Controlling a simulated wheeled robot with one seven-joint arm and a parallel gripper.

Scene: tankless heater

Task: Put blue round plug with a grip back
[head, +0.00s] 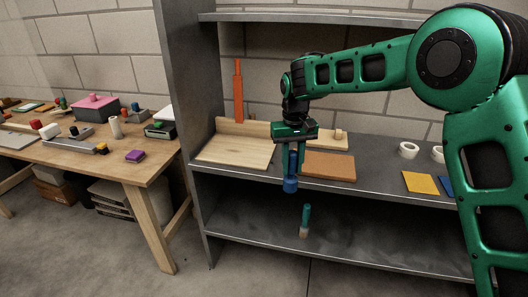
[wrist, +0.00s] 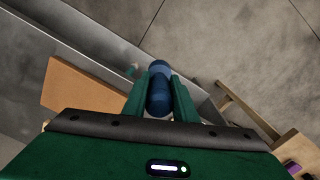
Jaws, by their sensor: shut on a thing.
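The blue round plug (head: 290,186) hangs below my gripper (head: 296,170), with its wider round end downward. My gripper is shut on it. It is held out in front of the shelf unit's middle board, clear of the shelf edge. In the wrist view the plug (wrist: 158,98) sits between the two green fingers of my gripper (wrist: 160,84), seen from above with bare floor beyond. Its upper part is partly hidden by the fingers in the head view. I cannot make out a matching hole for the plug in either view.
The grey shelf (head: 385,176) holds a light wooden board (head: 235,152), an orange-brown board (head: 330,166), white rings (head: 408,150) and a yellow sheet (head: 420,182). A teal-handled tool (head: 306,218) stands below. The wooden workbench (head: 140,172) at left carries several items, including a purple block (head: 135,156).

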